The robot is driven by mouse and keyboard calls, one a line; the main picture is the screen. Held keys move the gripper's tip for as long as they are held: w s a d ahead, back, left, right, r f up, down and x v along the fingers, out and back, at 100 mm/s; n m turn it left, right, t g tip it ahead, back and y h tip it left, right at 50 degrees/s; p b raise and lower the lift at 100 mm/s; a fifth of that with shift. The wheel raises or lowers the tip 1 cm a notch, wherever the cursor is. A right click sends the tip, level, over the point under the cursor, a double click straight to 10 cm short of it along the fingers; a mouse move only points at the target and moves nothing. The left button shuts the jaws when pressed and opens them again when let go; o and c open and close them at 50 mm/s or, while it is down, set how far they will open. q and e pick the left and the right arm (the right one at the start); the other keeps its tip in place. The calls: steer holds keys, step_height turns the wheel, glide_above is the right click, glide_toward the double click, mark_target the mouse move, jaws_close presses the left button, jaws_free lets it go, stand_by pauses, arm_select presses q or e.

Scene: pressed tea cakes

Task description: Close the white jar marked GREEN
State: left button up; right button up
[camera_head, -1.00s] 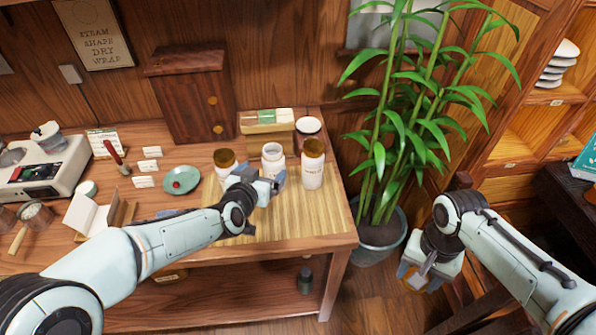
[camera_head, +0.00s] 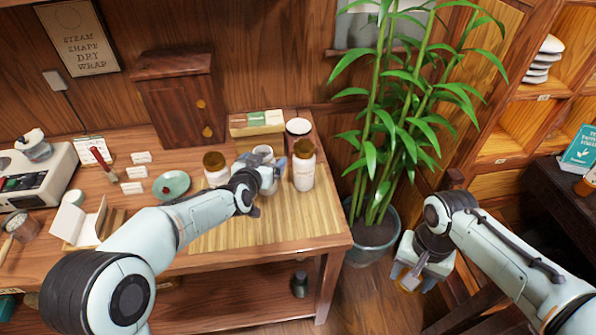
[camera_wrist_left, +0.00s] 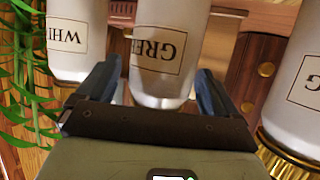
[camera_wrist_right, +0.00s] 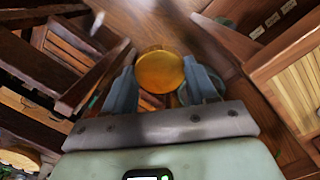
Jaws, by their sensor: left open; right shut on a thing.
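The white jar marked GREEN (camera_wrist_left: 160,50) stands upright on the table mat, the middle of three white jars. In the head view its lidless top (camera_head: 263,151) shows behind my left gripper (camera_head: 268,176). In the left wrist view, my left gripper's open fingers (camera_wrist_left: 155,82) stand on both sides of the jar, with a gap visible at least on the right. My right gripper (camera_head: 410,278) is off the table's right side, shut on a round golden-brown lid (camera_wrist_right: 160,72) held between its fingertips.
A brown-lidded jar (camera_head: 216,172) stands left of the GREEN jar. A jar marked WHITE (camera_wrist_left: 68,40), also brown-lidded in the head view (camera_head: 304,172), stands close on its right. A potted plant (camera_head: 372,240) rises between table and right arm. The front of the bamboo mat (camera_head: 290,228) is clear.

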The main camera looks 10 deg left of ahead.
stand_by(0.3)
arm_select(q)
steer(key=shift+r, duration=0.1)
steer(key=c, duration=1.4)
